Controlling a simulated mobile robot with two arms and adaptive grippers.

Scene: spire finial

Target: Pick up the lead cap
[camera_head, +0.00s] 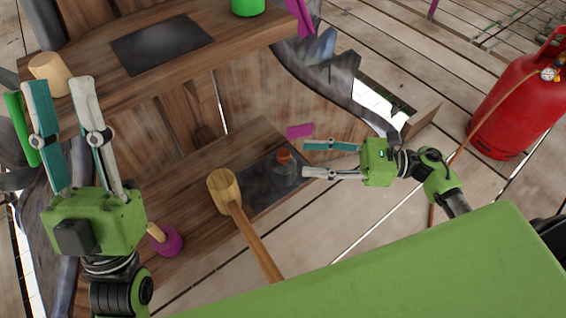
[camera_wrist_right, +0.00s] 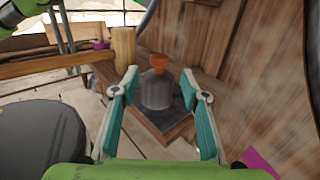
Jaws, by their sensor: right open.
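The likely lead cap (camera_head: 286,172) is a small grey piece with an orange-red top, standing on a dark mat (camera_head: 258,187) on the lower wooden bench. In the right wrist view the grey cap (camera_wrist_right: 157,92) stands upright with its orange top (camera_wrist_right: 159,64), between and beyond the fingertips. My right gripper (camera_head: 304,159) is open, its fingers pointing left at the cap from close by. In the wrist view its fingers (camera_wrist_right: 160,80) are spread wide with nothing held. My left gripper (camera_head: 58,82) is open and empty, pointing up the picture at the left.
A wooden mallet (camera_head: 224,190) lies left of the mat. A purple-headed tool (camera_head: 168,241) is near my left gripper. The upper bench holds a dark plate (camera_head: 168,45) and a green container (camera_head: 247,6). A red gas cylinder (camera_head: 518,100) stands on the right.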

